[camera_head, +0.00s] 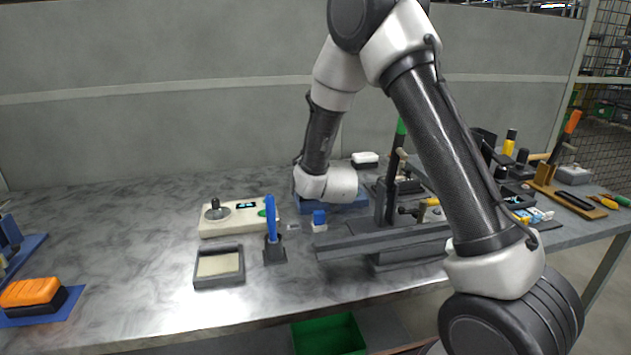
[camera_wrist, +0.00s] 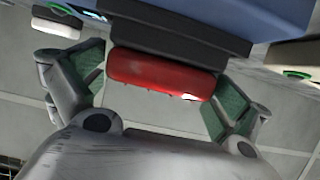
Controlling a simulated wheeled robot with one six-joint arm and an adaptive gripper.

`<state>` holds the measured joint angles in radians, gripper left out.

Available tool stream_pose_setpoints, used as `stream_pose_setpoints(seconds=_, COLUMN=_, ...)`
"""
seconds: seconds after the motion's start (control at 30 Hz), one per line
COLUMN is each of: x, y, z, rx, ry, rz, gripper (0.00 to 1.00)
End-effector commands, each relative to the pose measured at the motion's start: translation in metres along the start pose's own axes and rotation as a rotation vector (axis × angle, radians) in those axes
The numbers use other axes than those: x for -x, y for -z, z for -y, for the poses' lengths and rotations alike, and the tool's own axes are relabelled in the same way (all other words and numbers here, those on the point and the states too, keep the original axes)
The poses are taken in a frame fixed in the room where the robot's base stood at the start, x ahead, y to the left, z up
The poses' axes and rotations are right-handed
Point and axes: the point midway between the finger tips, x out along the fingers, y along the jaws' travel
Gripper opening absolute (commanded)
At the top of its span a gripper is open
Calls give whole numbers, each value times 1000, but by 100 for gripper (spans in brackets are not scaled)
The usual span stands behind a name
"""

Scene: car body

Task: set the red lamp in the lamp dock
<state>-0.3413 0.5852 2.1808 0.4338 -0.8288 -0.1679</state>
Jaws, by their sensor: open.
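In the wrist view the red lamp (camera_wrist: 159,76) is a long rounded red bar lying along a dark grey block (camera_wrist: 180,40) on a blue body (camera_wrist: 235,15). The dark block may be the lamp dock; I cannot tell whether the lamp is seated in it. My gripper (camera_wrist: 160,63) is open, with one green-padded finger on each side of the lamp. A gap shows beside the lamp's ends. In the head view my wrist hides the gripper and lamp; part of a blue block (camera_head: 350,207) shows behind it.
A beige box with a knob (camera_head: 232,220), a blue-handled tool on a stand (camera_head: 272,235) and a grey tray (camera_head: 220,268) stand left of my wrist. A dark rail fixture (camera_head: 385,240) is close on the right. The left bench (camera_head: 110,220) is mostly clear.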

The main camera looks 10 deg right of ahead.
Motion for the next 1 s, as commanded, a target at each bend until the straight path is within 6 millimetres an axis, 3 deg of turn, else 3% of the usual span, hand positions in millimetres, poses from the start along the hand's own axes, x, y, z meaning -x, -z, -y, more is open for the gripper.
stream_pose_setpoints(seconds=0.3, x=67, y=1, z=1, rx=0, ry=3, rz=-1, gripper=100)
stream_pose_setpoints(seconds=0.5, x=101, y=1, z=1, rx=-1, ry=1, rz=-2, gripper=100)
stream_pose_setpoints(seconds=0.7, x=113, y=0, z=0, rx=0, ry=1, rz=-2, gripper=100)
stream_pose_setpoints(seconds=1.0, x=113, y=0, z=0, rx=0, ry=0, rz=-1, gripper=100)
